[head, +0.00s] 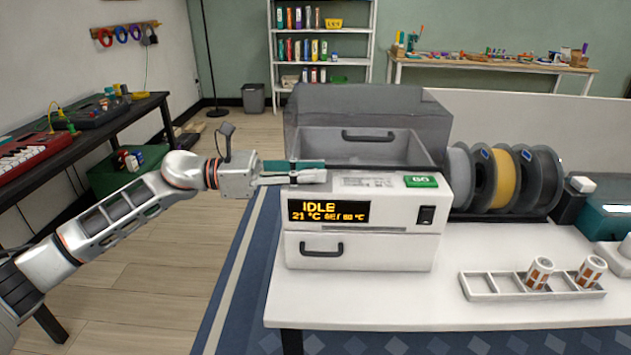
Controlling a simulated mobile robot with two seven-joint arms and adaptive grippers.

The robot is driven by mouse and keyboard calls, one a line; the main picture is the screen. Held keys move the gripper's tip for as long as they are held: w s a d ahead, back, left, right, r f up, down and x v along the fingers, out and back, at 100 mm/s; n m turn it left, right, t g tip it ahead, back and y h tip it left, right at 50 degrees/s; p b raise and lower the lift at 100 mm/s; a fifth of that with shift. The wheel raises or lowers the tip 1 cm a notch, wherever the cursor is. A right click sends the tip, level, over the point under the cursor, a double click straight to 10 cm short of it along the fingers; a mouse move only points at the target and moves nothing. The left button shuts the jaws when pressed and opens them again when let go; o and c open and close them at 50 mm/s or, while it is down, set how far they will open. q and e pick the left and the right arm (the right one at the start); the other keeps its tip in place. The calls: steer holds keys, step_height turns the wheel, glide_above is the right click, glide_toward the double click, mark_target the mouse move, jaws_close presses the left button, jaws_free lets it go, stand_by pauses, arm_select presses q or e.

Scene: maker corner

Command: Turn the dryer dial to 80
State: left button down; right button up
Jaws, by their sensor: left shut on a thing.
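The white dryer (362,255) stands on the white table, left of its middle. Its front display (328,211) reads IDLE and 21 °C, with a set value that looks like 80 °C but is small and blurred. My left gripper (312,177) is at the left end of the dryer's top front edge, shut on what I take to be the dial. The fingers cover the dial, so its pointer and markings are hidden. A green label (421,181) sits on the top right, above a black rocker switch (426,215). My right gripper is out of view.
The dryer's grey lid (365,105) stands up behind its open chamber. Filament spools (505,178) stand to the right. A white tray (480,285) with two patterned cylinders (540,271) lies at front right. The table front is clear.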

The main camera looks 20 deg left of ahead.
arm_select(q)
steer(key=shift+f+m+g+b, duration=0.3)
steer(key=shift+f+g+b, duration=0.05)
steer(key=shift+g+b, duration=0.15)
steer(key=shift+r+g+h, duration=0.3)
steer(key=shift+r, duration=0.15)
steer(key=c, duration=1.8)
jaws_free()
steer(key=shift+o, duration=0.2)
steer(key=shift+a, duration=0.1)
steer(key=shift+a, duration=0.3)
steer(key=v, duration=0.7)
steer(key=shift+s, duration=0.25)
